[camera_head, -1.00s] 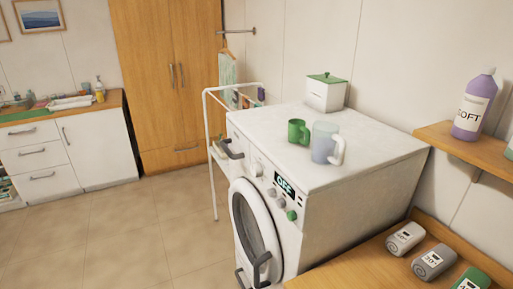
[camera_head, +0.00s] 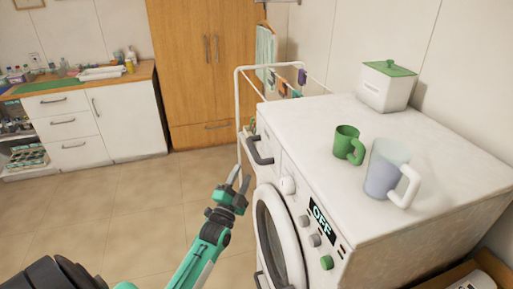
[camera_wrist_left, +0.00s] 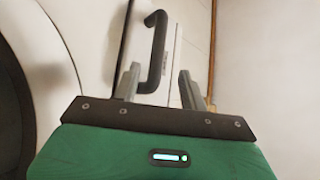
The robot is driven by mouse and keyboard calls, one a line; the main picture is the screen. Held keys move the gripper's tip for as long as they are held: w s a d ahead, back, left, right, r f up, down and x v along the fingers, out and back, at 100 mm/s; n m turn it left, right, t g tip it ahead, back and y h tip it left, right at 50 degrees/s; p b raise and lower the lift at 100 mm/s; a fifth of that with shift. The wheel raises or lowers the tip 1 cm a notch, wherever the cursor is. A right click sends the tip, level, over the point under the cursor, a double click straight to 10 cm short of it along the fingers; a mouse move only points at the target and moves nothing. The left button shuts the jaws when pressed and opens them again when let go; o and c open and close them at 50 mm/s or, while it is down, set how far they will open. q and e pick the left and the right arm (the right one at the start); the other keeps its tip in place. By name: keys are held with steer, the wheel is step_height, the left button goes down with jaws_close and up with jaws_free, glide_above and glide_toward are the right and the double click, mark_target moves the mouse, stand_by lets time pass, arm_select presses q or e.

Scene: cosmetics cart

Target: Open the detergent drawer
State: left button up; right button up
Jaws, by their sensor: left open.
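The white washing machine (camera_head: 345,200) has a closed detergent drawer with a dark handle (camera_head: 259,151) at the upper left of its front. The handle also shows in the left wrist view (camera_wrist_left: 156,52), ahead of my fingers. My left gripper (camera_head: 238,179) is open and empty, in front of the machine and a little below and left of the handle in the head view. In the left wrist view its two fingers (camera_wrist_left: 160,82) point toward the drawer front, with the handle's lower end between them in the picture. Whether they touch it I cannot tell. My right gripper is not in view.
On the machine's top stand a green cup (camera_head: 345,140), a clear jug (camera_head: 383,170) and a white box with green lid (camera_head: 386,84). The round door (camera_head: 277,235) is below the drawer. Floor to the left is clear.

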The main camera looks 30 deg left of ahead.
mark_target(253, 150)
arm_select(q)
steer(key=p+x, duration=0.3)
steer(key=x, duration=0.6)
steer(key=shift+w, duration=0.15)
steer(key=shift+w+a+r, duration=0.1)
steer(key=shift+w+a, duration=0.05)
steer(key=shift+w, duration=0.5)
steer(key=shift+c, duration=0.2)
jaws_close()
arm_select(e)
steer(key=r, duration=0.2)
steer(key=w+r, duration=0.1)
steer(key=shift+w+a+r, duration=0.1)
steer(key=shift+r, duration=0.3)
